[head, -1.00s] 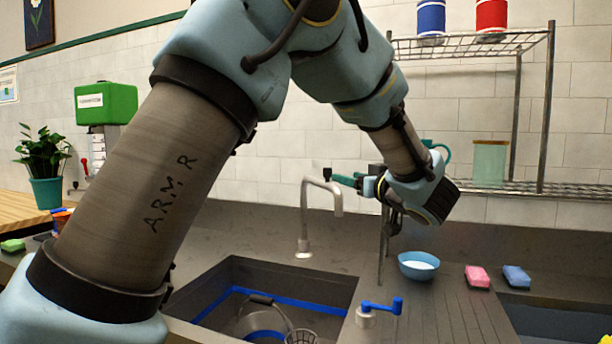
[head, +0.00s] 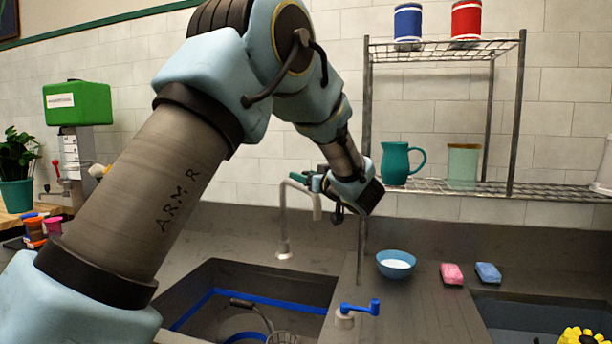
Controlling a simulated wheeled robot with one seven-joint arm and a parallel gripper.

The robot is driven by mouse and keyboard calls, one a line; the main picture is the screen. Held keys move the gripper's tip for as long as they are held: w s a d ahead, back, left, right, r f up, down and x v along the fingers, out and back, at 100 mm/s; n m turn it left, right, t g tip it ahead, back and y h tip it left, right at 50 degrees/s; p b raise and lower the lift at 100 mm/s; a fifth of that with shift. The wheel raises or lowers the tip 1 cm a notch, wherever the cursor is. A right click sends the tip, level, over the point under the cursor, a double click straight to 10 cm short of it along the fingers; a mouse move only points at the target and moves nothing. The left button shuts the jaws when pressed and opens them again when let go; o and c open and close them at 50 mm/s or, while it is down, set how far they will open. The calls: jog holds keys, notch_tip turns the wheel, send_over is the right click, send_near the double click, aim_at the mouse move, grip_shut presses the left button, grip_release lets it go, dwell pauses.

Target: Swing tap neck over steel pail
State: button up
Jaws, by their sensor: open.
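The grey tap neck (head: 284,215) rises behind the sink and bends over to the right, its spout hanging down. My gripper (head: 301,178), with green fingers, is open at the top bend of the neck and overlaps it in the picture. I cannot tell whether it touches the neck or which finger is on which side. The steel pail's dark handle (head: 242,302) shows low in the sink, and most of the pail is cut off by the lower edge. The spout points to the right of the pail in the picture.
The sink (head: 190,292) has a blue band inside. A blue lever (head: 360,307) stands at its right, near a blue bowl (head: 396,264) and pink (head: 452,273) and blue (head: 488,272) sponges. A wire rack (head: 515,120) holds a teal jug (head: 397,163) behind my arm.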

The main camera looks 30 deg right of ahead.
grip_shut()
dwell(0.4)
dwell(0.9)
